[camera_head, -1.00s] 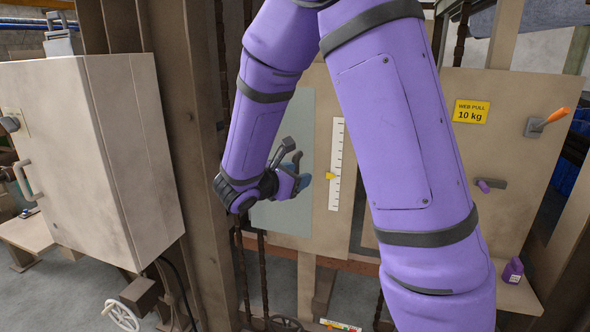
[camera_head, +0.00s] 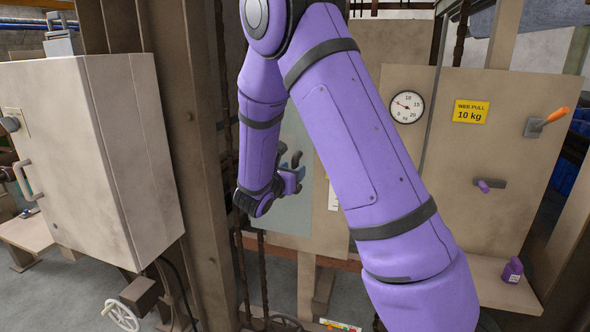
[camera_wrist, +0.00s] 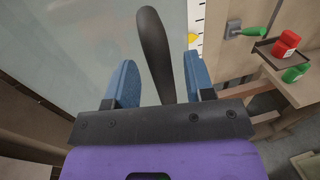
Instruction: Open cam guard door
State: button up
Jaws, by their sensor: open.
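A pale grey-blue panel, which looks like the cam guard door (camera_head: 298,218), stands upright behind my arm in the head view, partly hidden. It also fills the left of the wrist view (camera_wrist: 70,55). A dark rounded handle (camera_wrist: 156,50) rises between my blue fingers in the wrist view, in front of the panel. My gripper (camera_head: 292,170) is open, with one finger on each side of the handle. The gap to each finger shows, so it is not clasped. In the head view the handle is hard to separate from the fingers.
A beige cabinet (camera_head: 95,150) and a brown post (camera_head: 190,150) stand left. Right is a beige panel with a dial (camera_head: 407,107), a yellow sign (camera_head: 471,112), an orange-tipped lever (camera_head: 546,122) and a purple bottle (camera_head: 512,270) on a ledge.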

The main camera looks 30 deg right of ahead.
jog(key=shift+x, duration=1)
grip_shut()
jog(key=shift+a, duration=0.1)
